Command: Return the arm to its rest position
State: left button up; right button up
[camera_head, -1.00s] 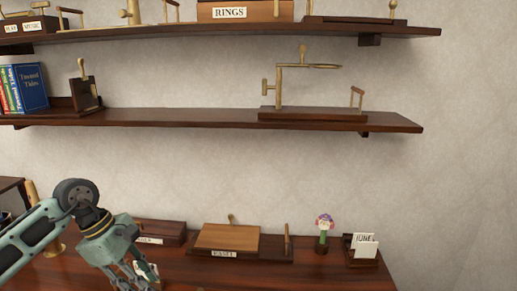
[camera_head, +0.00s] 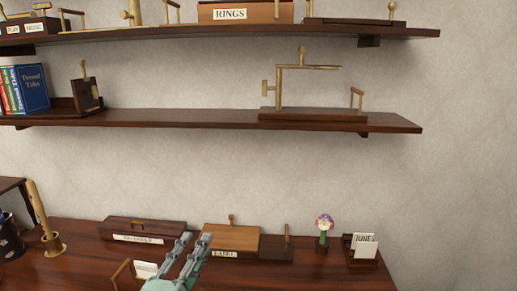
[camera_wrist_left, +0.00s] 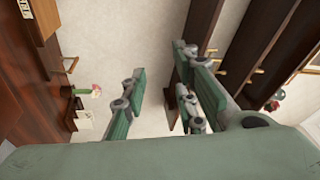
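My left gripper (camera_head: 192,246) shows at the bottom of the head view, green with grey finger joints. Its two fingers point up and are apart, with nothing between them. The rest of its arm is out of the picture. My right gripper is not in view.
A long dark box (camera_head: 142,228), a card holder (camera_head: 145,271), a brass stand (camera_head: 53,244), a flower figure (camera_head: 323,228) and a calendar (camera_head: 364,248) stand on the desk. Two shelves (camera_head: 200,118) hang above. The wall between desk and shelves is bare.

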pick_arm(q)
jog(key=s+a+f+n+g+y, duration=0.3)
jog(key=s+a+f+n+g, duration=0.15)
jog(key=f, duration=0.45)
jog(key=s+a+f+n+g+y, duration=0.35)
jog(key=f+n, duration=0.25)
jog(key=f, duration=0.2)
jog(key=s+d+f+n+g+h, duration=0.1)
jog(key=s+f+n+g, duration=0.4)
jog(key=s, duration=0.6)
jog(key=s+f+n+g+h, duration=0.1)
jog(key=s+f+g, duration=0.2)
jog(key=s+f, duration=0.6)
jog(key=s+f+g, duration=0.1)
jog(key=s+f, duration=0.2)
jog(key=f, duration=2)
jog(key=s+a+f+g, duration=0.1)
jog(key=s+a+f, duration=0.2)
jog(key=s+f, duration=1.4)
jog(key=shift+s+m+g+y, duration=0.15)
jog(key=shift+m+g+y, duration=0.15)
jog(key=shift+m+y, duration=0.05)
